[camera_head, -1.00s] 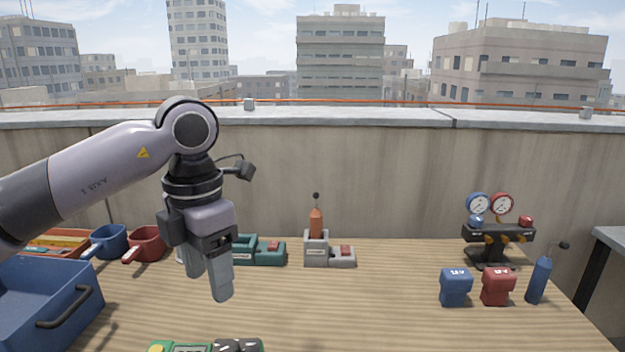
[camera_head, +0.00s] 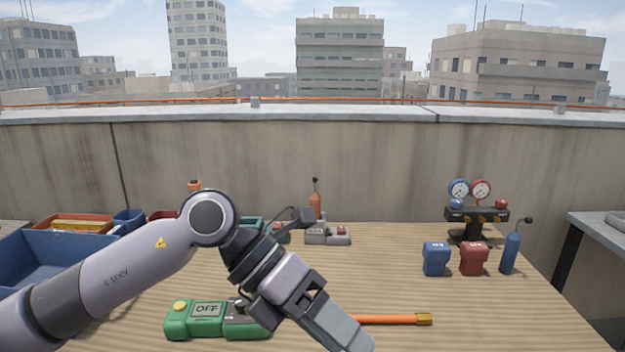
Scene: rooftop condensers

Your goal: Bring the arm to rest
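My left arm (camera_head: 125,277) comes in from the left and bends at a raised elbow-like joint. My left gripper (camera_head: 348,338) points down and to the right over the near middle of the table. Its grey fingers overlap in this view, so I cannot tell whether they are open or shut; nothing shows held in them. My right gripper is not in view.
A green device reading OFF (camera_head: 208,309) and an orange rod (camera_head: 395,320) lie beside my gripper. A blue bin (camera_head: 60,252) is at left. A gauge stand (camera_head: 478,215), blue block (camera_head: 436,258), red block (camera_head: 473,258) and blue bottle (camera_head: 511,252) stand right. Center-right table is clear.

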